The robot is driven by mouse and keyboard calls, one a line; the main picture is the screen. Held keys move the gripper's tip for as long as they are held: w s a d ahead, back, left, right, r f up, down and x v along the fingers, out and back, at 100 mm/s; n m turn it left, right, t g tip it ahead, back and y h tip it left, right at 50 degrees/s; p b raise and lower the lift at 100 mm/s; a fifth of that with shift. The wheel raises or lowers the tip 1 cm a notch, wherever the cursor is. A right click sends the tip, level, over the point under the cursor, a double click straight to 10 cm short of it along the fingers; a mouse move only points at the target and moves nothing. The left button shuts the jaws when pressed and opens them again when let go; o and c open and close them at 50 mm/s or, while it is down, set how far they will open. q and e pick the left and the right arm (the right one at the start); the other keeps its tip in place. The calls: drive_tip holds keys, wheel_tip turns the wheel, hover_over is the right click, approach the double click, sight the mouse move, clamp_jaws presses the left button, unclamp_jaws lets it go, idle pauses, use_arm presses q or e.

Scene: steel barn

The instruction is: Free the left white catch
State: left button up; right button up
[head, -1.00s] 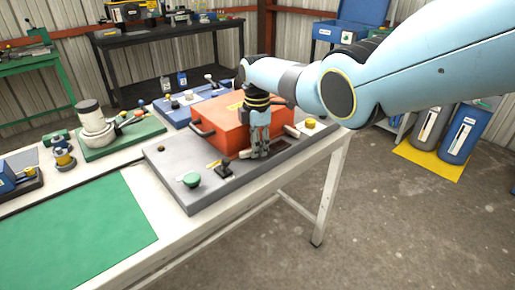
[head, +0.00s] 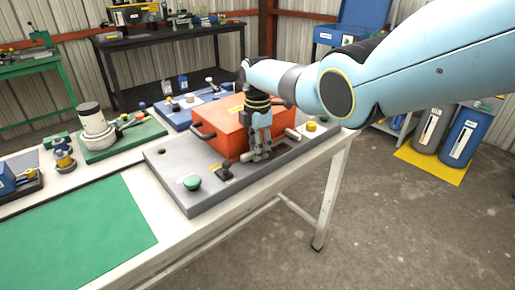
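An orange-red box (head: 225,127) with a dark handle on its left side sits on a grey board (head: 178,163). The left white catch (head: 247,156) is low at the box's near side, partly hidden by my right gripper (head: 261,157). That gripper points down from the arm at the right, its fingertips right beside the catch. I cannot tell whether they touch or grip it. A second white catch (head: 292,133) shows farther right on the same side. My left gripper is not in view.
The grey board also carries a green knob (head: 192,183), a small black lever (head: 225,172) and a yellow button (head: 311,127). A green board with a white round fixture (head: 95,128) stands to the left. The green mat (head: 75,235) is clear.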

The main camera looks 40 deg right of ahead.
drive_tip(key=shift+o, duration=0.9)
